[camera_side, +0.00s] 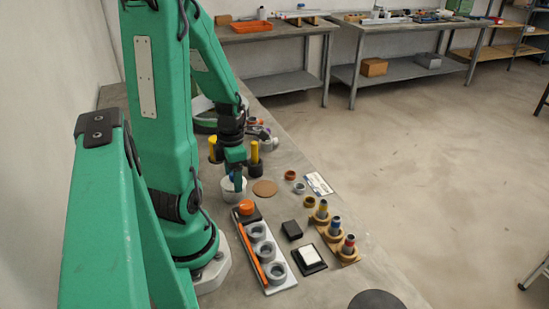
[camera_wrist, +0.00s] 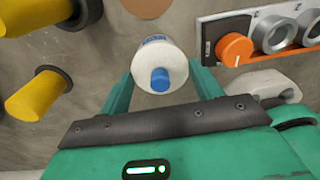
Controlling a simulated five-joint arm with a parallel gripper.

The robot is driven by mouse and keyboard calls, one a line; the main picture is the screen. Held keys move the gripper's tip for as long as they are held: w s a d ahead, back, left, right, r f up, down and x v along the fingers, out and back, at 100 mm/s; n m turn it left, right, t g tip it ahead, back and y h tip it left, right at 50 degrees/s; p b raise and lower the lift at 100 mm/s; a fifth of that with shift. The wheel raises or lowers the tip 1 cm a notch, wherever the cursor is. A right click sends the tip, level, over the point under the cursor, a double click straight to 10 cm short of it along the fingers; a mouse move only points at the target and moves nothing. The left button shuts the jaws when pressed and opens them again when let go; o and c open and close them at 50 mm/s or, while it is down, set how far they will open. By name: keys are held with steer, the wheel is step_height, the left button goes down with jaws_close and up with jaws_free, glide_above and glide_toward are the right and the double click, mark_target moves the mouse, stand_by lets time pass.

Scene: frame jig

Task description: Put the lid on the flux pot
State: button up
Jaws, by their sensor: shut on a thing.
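A white round lid with a blue knob (camera_wrist: 160,80) is between my gripper's two green fingers (camera_wrist: 160,72) in the wrist view, and the gripper is shut on it. A bit of blue lettering shows just beyond its edge. In the side view the white flux pot (camera_side: 229,194) stands on the bench, with my gripper (camera_side: 238,182) right over it and a finger partly hiding it. The lid is at or just above the pot's mouth. I cannot tell whether it is seated or apart.
A brown disc (camera_side: 265,188) lies just right of the pot. A grey rack with an orange knob (camera_side: 246,207) and several grey rings stands in front. Yellow cylinders (camera_wrist: 38,95) stand close by. Small rings, a black box (camera_side: 292,230) and a wooden holder (camera_side: 347,256) sit further right.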

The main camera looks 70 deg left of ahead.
steer(key=shift+f, duration=0.15)
steer(key=o, duration=1.2)
steer(key=shift+r, duration=0.25)
steer(key=shift+r, duration=0.5)
steer(key=shift+r, duration=0.15)
steer(key=shift+r, duration=3.4)
